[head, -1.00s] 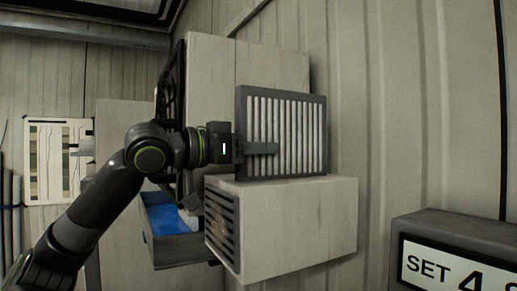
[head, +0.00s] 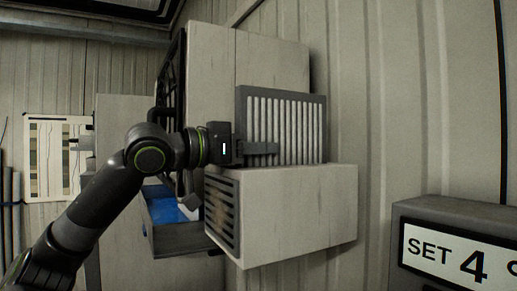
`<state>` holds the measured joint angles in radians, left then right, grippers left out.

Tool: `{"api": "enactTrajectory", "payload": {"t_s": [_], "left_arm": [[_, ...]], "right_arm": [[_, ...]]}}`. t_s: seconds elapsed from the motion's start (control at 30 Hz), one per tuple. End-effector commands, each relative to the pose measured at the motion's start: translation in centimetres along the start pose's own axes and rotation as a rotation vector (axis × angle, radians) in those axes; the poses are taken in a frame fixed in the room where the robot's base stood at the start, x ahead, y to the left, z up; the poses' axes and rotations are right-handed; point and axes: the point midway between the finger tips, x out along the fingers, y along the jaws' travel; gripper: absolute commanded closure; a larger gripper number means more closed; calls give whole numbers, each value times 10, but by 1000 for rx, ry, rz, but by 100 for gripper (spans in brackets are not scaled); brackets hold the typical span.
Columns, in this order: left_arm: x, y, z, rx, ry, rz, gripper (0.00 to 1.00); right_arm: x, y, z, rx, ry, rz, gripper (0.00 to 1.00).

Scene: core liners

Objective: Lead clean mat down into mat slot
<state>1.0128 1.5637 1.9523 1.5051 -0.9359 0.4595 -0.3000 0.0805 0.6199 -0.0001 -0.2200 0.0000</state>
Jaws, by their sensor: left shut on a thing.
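The clean mat (head: 288,125) is a dark grey frame with pale upright pleats. It stands upright, its lower part hidden behind the front top edge of the white box (head: 295,212). My left gripper (head: 262,148) is shut on the mat's left edge, with a finger lying across its face. The mat slot itself is not visible; the mat's lower edge seems to be sunk into the top of the box. My right gripper is not in view.
The box has a dark louvred grille (head: 222,212) on its left end. A tray with blue contents (head: 172,210) sits to its left. A tall white cabinet (head: 245,60) stands behind. A grey sign reading SET 4 (head: 470,258) is at the lower right.

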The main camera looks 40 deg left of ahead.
Motion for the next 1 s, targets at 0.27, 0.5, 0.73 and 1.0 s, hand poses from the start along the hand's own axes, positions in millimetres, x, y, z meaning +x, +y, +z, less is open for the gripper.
{"api": "enactTrajectory", "payload": {"t_s": [0.27, 0.5, 0.73, 1.0], "left_arm": [[0, 0, 8, 0, 1, 0, 100], [0, 0, 8, 0, 0, 0, 54], [0, 0, 9, 0, -2, 0, 52], [-3, 0, 10, 0, -1, -1, 52]], "right_arm": [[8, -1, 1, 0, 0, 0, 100], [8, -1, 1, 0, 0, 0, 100], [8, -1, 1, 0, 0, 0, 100], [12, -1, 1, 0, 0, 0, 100]]}}
